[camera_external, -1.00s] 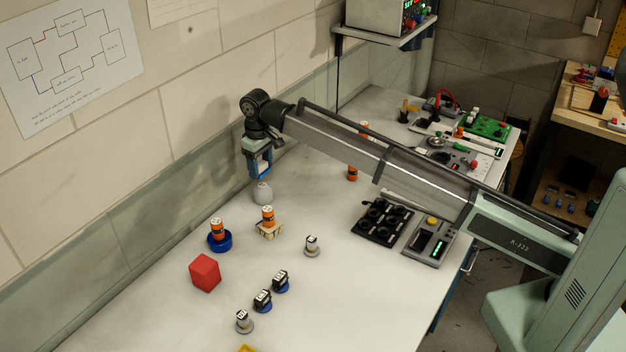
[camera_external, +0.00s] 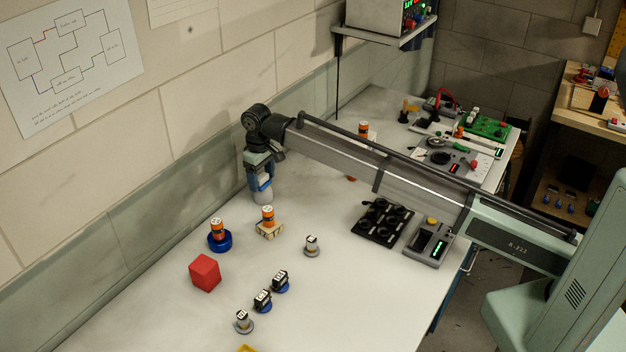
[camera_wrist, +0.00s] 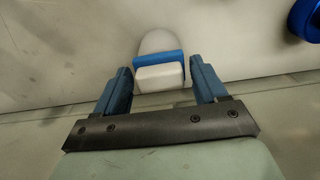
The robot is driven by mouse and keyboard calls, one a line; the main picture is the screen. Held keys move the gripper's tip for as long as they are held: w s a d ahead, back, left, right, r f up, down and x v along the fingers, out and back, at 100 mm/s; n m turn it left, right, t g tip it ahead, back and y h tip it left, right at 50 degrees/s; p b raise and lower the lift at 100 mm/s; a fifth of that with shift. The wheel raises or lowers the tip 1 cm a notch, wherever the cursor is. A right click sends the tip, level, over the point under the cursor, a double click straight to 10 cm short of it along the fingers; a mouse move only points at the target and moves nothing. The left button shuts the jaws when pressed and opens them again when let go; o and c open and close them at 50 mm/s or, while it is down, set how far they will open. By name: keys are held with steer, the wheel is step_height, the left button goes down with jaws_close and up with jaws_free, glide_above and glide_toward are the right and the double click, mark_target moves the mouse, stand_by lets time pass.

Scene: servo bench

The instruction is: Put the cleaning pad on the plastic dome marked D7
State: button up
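The cleaning pad (camera_wrist: 160,76) is a small white block with a blue layer, seen between my fingertips in the wrist view. The pale grey dome (camera_wrist: 157,40) shows just beyond the pad in the wrist view. In the external view my gripper (camera_external: 261,183) is low over the dome (camera_external: 263,197), near the wall. Pad and dome overlap in both views, so I cannot tell whether they touch. No D7 mark is legible on the dome.
An orange cylinder on a blue ring (camera_external: 219,241), another on a wooden stand (camera_external: 267,226) and a red cube (camera_external: 205,272) are nearby. Several small labelled parts stand towards the front. A black tray (camera_external: 382,222) lies to the right. The wall is close behind my gripper.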

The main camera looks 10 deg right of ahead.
mark_target(261, 176)
steer(key=shift+o, duration=0.9)
steer(key=shift+r, duration=0.1)
step_height(261, 176, up, 12)
stand_by(0.3)
